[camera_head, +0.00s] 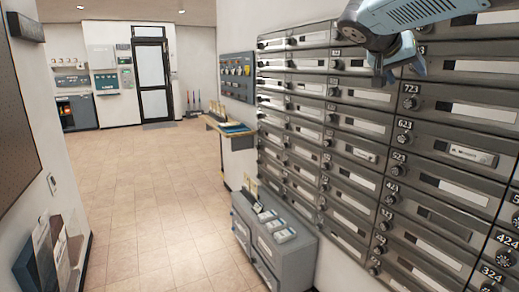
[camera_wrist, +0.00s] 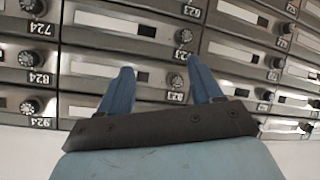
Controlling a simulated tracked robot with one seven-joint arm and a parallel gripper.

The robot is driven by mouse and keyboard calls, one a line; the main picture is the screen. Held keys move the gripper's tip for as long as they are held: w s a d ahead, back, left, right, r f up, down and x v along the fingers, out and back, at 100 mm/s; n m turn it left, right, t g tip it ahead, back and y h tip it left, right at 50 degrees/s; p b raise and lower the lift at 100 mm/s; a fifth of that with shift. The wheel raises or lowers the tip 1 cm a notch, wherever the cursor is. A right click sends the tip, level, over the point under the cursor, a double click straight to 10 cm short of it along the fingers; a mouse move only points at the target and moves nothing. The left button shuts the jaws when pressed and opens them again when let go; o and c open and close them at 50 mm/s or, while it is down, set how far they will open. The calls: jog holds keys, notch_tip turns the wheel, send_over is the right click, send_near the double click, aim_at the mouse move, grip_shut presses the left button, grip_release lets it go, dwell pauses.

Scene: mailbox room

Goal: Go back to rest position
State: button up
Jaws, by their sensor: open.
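My gripper (camera_head: 398,62) is at the upper right of the head view, in front of the upper rows of a wall of grey mailboxes (camera_head: 350,150). In the wrist view my gripper (camera_wrist: 158,75) shows two blue fingers spread apart with nothing between them. The mailboxes (camera_wrist: 125,48) lie beyond the fingers, with round dial locks and number plates such as 724, 824 and 924. I cannot tell how far the fingertips are from the mailbox fronts.
A low grey cabinet (camera_head: 262,240) with small boxes on top stands below the mailboxes. A wall shelf (camera_head: 229,128) juts out beyond it. A rack with papers (camera_head: 48,255) is at the lower left. The tiled floor (camera_head: 150,180) is clear toward a dark-framed door (camera_head: 151,78).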

jog(key=s+a+f+n+y, duration=0.3)
jog(key=s+a+f+y, duration=0.2)
jog(key=s+f, duration=0.5)
jog(key=s+a+f+n+g+y, duration=0.1)
jog(key=s+a+f+n+y, duration=0.3)
jog(key=s+f, duration=0.6)
notch_tip(320, 180, down, 4)
jog(key=a+y, duration=0.1)
jog(key=a, duration=0.1)
jog(key=shift+s+a+r, duration=0.25)
jog(key=shift+s+a, duration=0.1)
jog(key=shift+a, duration=0.05)
